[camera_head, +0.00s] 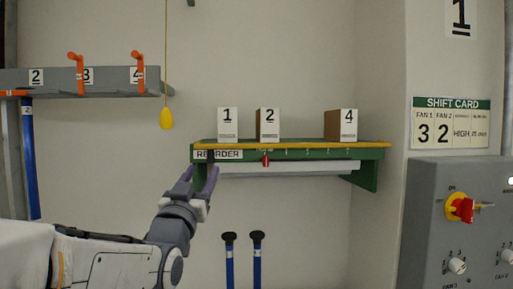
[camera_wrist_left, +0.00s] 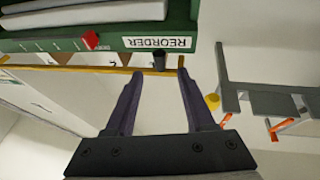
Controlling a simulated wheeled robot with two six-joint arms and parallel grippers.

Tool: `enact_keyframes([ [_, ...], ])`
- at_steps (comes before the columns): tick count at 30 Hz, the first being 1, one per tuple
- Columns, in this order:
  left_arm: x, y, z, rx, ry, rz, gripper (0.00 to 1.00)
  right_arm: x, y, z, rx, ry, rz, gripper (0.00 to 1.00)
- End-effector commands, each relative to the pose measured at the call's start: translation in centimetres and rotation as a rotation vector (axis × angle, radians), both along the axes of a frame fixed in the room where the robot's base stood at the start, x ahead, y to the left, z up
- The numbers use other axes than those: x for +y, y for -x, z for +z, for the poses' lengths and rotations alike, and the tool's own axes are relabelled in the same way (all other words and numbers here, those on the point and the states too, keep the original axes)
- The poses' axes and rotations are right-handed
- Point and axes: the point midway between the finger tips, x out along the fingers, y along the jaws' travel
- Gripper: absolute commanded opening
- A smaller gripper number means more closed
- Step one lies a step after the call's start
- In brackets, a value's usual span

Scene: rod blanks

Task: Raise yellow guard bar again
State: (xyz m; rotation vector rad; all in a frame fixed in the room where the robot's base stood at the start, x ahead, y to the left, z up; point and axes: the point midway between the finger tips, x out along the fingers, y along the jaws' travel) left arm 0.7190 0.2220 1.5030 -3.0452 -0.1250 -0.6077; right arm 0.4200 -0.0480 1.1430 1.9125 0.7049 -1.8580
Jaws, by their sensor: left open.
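The yellow guard bar (camera_head: 300,146) runs level along the top front edge of the green shelf (camera_head: 370,154), at the foot of the boxes. It also shows in the left wrist view (camera_wrist_left: 60,69), where the picture is upside down. A small dark knob (camera_wrist_left: 159,60) sits by the bar near the REORDER label. My left gripper (camera_head: 200,174) is open and empty, just below the shelf's left end. In the left wrist view its fingertips (camera_wrist_left: 160,74) are spread to either side of the knob, which appears just beyond them. My right gripper is not in view.
A yellow pull (camera_head: 166,118) hangs left, beside a grey rack (camera_head: 110,80) with orange hooks. A grey control panel (camera_head: 460,225) stands right.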

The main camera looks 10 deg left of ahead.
Motion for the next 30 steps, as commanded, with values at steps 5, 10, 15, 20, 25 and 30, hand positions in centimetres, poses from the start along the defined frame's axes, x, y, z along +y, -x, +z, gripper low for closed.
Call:
enact_keyframes([
  [5, 0.2, -3.4, 1.8, 0.004, 0.0, -0.001, 0.54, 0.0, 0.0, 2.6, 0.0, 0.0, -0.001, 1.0],
  [10, 0.4, -5.8, 2.8, 0.002, 0.001, -0.001, 0.54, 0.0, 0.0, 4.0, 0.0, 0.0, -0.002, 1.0],
  [15, 0.5, -7.0, 3.0, 0.003, 0.001, -0.001, 0.54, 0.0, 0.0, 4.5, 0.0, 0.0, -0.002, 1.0],
  [20, 0.5, -7.3, 3.0, 0.002, 0.001, -0.001, 0.54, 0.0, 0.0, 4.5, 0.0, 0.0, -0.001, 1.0],
  [25, 0.5, -7.2, 3.0, 0.002, 0.001, -0.001, 0.47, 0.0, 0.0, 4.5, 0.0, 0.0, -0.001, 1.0],
  [30, 0.5, -7.2, 3.0, 0.002, 0.001, -0.001, 0.0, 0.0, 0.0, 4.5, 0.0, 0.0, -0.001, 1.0],
])
